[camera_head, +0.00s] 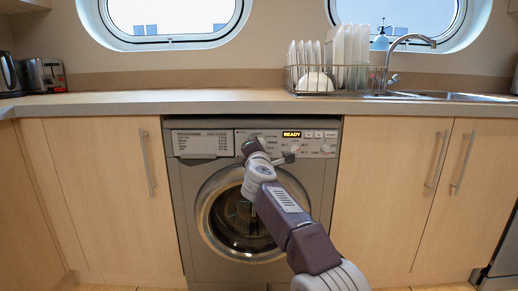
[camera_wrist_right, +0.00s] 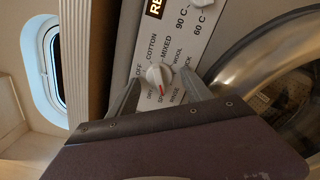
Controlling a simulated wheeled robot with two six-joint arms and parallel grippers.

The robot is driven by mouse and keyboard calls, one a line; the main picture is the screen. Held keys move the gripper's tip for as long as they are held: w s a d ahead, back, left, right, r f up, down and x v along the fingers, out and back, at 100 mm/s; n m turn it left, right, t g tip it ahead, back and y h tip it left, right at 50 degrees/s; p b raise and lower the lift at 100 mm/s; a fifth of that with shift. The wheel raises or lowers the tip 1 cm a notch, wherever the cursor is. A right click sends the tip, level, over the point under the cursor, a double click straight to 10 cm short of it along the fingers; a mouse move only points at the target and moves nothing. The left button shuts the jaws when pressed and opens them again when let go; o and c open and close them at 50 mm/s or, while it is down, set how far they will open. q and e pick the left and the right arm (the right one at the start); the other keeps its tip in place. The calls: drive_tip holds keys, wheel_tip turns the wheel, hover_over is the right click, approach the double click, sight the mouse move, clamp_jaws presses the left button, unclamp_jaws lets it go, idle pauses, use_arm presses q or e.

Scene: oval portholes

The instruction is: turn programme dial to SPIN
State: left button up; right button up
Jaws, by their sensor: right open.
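The programme dial (camera_wrist_right: 158,75) is a small white knob with a red mark on the washing machine's panel. In the right wrist view, labels such as OFF, COTTON, MIXED, WOOL and RINSE ring it. The red mark points toward the lower labels, near SPIN; the lettering there is small and partly cut off by my gripper. My right gripper (camera_wrist_right: 162,92) is open, with one finger on each side of the dial. I cannot tell whether the fingers touch it. In the head view my right gripper (camera_head: 270,152) covers the dial. My left gripper is not in view.
The washing machine (camera_head: 187,225) has a round glass door below the panel. Another knob (camera_head: 295,146) sits right of the dial, under the READY display (camera_head: 291,134). The counter (camera_head: 200,102) overhangs the panel, with a dish rack (camera_head: 310,88) on top.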

drive_tip(key=shift+s+f+b, duration=0.1)
drive_tip(key=shift+s+b, duration=0.3)
drive_tip(key=shift+b, duration=0.15)
drive_tip(key=s+b, duration=0.2)
drive_tip(key=s, duration=0.6)
drive_tip(key=shift+s, duration=0.15)
